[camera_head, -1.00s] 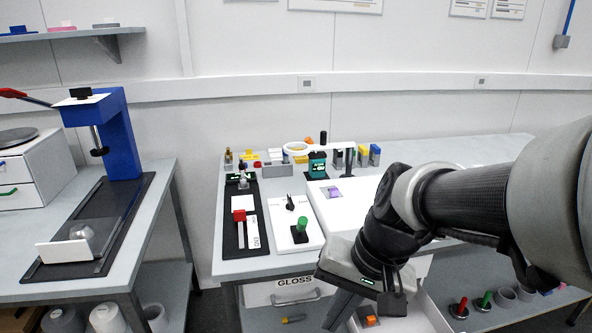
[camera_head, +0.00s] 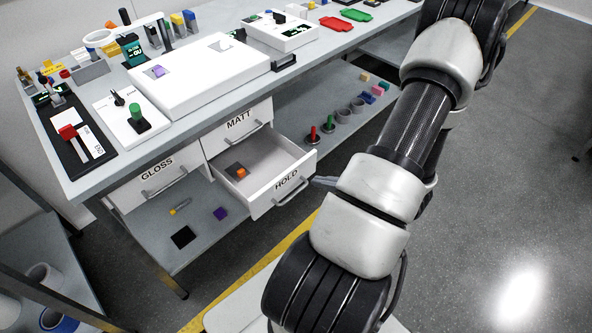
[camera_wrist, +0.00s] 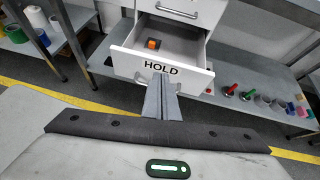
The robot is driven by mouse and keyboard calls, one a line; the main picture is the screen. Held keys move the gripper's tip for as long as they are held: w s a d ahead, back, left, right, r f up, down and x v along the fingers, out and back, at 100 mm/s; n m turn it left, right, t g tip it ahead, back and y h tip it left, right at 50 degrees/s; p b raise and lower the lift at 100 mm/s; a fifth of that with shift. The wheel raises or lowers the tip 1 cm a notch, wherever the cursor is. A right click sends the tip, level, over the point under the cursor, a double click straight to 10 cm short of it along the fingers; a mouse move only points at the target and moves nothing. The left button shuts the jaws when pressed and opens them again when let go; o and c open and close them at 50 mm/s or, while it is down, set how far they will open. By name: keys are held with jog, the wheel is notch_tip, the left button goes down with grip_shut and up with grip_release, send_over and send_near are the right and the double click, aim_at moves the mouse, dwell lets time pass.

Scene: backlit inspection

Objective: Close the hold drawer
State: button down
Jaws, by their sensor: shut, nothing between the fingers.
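The hold drawer (camera_head: 284,190) is pulled out under the bench, below the MATT drawer, with its label on the front panel. An orange block on a dark piece lies inside it. In the wrist view the drawer front (camera_wrist: 190,75) faces me, with the orange block (camera_wrist: 152,43) behind it. My gripper (camera_wrist: 162,80) is shut and empty, its fingertips in front of the drawer's handle and hiding part of it; I cannot tell if they touch. In the head view the finger tips (camera_head: 318,181) show just right of the drawer front, and my arm hides the rest.
The GLOSS drawer (camera_head: 160,178) and MATT drawer (camera_head: 240,128) are shut. A lower shelf (camera_head: 345,95) right of the drawer carries red and green pegs and grey cups. A yellow line (camera_head: 240,278) crosses the floor. Open floor lies to the right.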

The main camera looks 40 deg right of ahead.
notch_tip(320, 180, down, 2)
jog(key=s+d+m+h, duration=0.1)
jog(key=s+d+m, duration=0.1)
jog(key=b, duration=0.2)
send_near(291, 173)
notch_tip(291, 173, down, 3)
jog(key=shift+h, duration=0.3)
jog(key=w, duration=0.4)
jog(key=shift+a, duration=0.25)
jog(key=shift+w+r, duration=0.1)
jog(key=shift+w, duration=0.45)
jog(key=shift+a, duration=0.1)
jog(key=w+a+b, duration=0.1)
jog(key=w+b, duration=0.3)
jog(key=w, duration=1.3)
jog(key=shift+w+a, duration=0.2)
jog(key=shift+w, duration=0.2)
